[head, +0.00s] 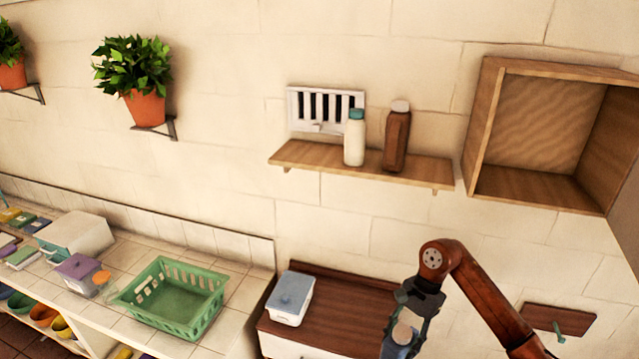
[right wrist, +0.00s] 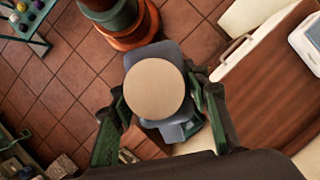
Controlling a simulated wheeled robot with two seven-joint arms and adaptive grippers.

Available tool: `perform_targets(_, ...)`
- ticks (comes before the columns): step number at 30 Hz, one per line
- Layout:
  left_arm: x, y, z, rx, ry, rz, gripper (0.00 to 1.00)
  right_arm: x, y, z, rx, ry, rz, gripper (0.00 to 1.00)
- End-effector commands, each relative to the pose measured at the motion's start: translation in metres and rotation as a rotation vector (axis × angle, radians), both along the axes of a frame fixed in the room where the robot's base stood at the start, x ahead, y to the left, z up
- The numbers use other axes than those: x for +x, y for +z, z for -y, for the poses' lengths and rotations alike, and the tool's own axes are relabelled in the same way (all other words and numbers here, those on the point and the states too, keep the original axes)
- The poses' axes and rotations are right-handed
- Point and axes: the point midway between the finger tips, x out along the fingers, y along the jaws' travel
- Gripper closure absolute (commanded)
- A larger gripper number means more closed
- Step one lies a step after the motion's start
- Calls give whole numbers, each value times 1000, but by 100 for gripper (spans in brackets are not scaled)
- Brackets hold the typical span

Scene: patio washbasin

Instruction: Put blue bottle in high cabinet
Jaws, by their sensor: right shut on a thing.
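The high cabinet (head: 545,188) is an open-fronted wooden box on the wall at the upper right of the head view, and its inside looks empty. My right gripper (head: 413,312) is low at the centre right, below and left of the cabinet. It is shut on the blue bottle (head: 397,350), which has a beige round cap. In the right wrist view the cap (right wrist: 153,90) faces the camera between the green fingers, with the blue-grey body (right wrist: 176,130) mostly hidden beneath it. My left gripper is in neither view.
A wall shelf (head: 310,155) left of the cabinet holds a white bottle (head: 354,143) and a brown bottle (head: 396,140). Below are a brown-topped counter (head: 340,310) with a lidded box (head: 291,298) and a green basket (head: 172,300). The wall beneath the cabinet is mostly clear.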

Motion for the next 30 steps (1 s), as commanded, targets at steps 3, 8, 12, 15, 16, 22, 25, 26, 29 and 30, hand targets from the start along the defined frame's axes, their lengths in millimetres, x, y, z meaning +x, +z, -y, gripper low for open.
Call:
perform_targets(3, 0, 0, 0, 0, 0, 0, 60, 5, -3, 1, 1, 72, 3, 100)
perform_targets(8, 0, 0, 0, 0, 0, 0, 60, 9, -9, 2, 1, 152, 4, 100)
perform_targets(12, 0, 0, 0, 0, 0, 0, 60, 6, -8, -10, 1, 236, 7, 100)
perform_targets(15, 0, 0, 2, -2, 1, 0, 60, -1, -8, -23, 1, 311, 6, 100)
perform_targets(16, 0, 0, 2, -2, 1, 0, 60, -4, -8, -28, 2, 339, 7, 100)
perform_targets(22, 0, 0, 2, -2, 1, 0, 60, -25, -14, -45, -2, 514, 6, 100)
perform_targets(25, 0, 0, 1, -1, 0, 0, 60, -38, -20, -47, -2, 591, 6, 100)
perform_targets(26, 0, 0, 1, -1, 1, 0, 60, -42, -22, -46, -4, 614, 5, 100)
perform_targets(29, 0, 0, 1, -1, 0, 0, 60, -55, -29, -40, -4, 686, 7, 100)
perform_targets(30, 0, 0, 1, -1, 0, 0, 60, -60, -32, -36, -4, 712, 6, 100)
